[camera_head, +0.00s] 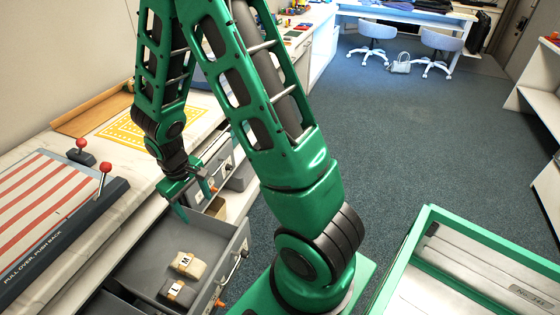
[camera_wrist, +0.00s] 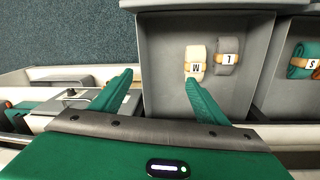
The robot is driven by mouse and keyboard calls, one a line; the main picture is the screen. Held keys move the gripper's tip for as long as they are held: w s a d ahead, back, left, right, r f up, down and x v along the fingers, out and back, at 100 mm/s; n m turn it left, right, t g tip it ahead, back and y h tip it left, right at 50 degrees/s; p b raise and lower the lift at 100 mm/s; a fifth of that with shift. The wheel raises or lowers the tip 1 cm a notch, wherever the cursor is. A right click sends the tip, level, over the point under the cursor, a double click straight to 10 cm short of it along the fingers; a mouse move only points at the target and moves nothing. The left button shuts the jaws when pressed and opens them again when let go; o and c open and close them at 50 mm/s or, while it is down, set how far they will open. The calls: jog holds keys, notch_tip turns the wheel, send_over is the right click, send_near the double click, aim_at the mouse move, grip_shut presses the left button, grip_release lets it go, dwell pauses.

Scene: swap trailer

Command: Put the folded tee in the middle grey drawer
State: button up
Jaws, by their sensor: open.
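An open grey drawer (camera_head: 140,262) holds two folded bundles side by side, a cream one (camera_head: 190,265) labelled M and a dark grey one (camera_head: 178,293) labelled L. A teal folded bundle (camera_wrist: 303,58) labelled S is in the grey compartment to the right. I cannot tell which bundle is the tee. My gripper (camera_wrist: 159,77) is open and empty, its right finger just below the cream bundle in the picture. In the head view my gripper (camera_head: 192,200) is by the drawer's far corner.
Another drawer (camera_head: 214,168) stands partly open beyond my gripper. A counter with a striped board (camera_head: 40,205) and red-knobbed levers (camera_head: 104,170) runs along the left. A green-rimmed tray (camera_head: 425,225) is at the lower right. The blue floor between is clear.

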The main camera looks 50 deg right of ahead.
jog(key=s+d+r+m, duration=0.2)
jog(key=s+d+r, duration=0.2)
jog(key=d+r, duration=0.4)
jog(key=s+d+r+m, duration=0.2)
jog(key=s+r+m, duration=0.1)
jog(key=s+r, duration=0.4)
jog(key=s+d+r+m+y, duration=0.1)
jog(key=s+d+r+m, duration=0.2)
jog(key=s+r, duration=0.4)
jog(key=shift+s, duration=3)
